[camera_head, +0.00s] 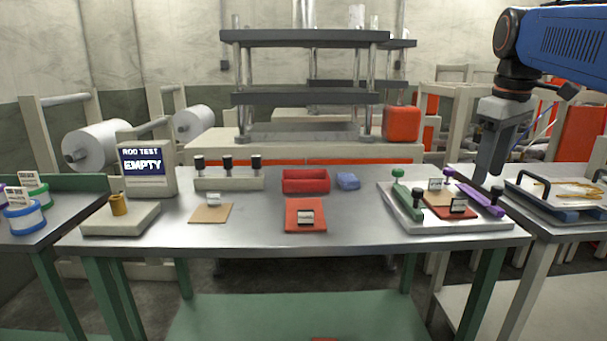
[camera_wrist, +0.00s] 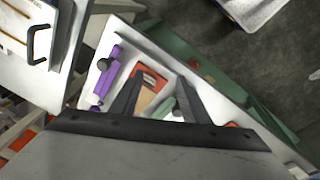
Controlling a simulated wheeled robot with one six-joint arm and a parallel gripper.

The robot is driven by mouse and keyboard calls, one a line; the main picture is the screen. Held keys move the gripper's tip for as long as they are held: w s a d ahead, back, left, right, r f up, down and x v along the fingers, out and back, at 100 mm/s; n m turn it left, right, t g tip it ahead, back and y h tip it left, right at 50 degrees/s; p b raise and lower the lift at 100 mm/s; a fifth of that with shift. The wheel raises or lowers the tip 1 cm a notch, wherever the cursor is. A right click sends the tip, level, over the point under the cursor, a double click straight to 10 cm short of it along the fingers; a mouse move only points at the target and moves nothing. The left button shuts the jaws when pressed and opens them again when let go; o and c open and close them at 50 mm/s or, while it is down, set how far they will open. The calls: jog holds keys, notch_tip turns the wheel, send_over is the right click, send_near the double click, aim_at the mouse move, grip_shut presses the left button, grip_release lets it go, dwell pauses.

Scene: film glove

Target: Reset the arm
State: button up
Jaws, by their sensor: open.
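My gripper (camera_head: 489,168) hangs down at the right in the head view, above the right end of the grey workbench (camera_head: 345,233), apart from everything below it. In the wrist view its two fingers (camera_wrist: 158,90) are spread with nothing between them held. The purple tool (camera_wrist: 107,75) also shows in the wrist view, left of the fingers.
A side table at right holds a black-handled tray (camera_head: 530,206). The bench front has free room.

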jog(key=s+a+f+m+t, duration=0.1)
jog(key=s+a+f, duration=0.4)
jog(key=s+f, duration=0.5)
jog(key=s+a+f+m+t, duration=0.2)
jog(key=s+a+f+m, duration=0.2)
jog(key=s+f, duration=0.6)
notch_tip(320, 180, down, 8)
jog(key=shift+a+f+m, duration=0.2)
jog(key=shift+a+m, duration=0.1)
jog(key=shift+a, duration=0.05)
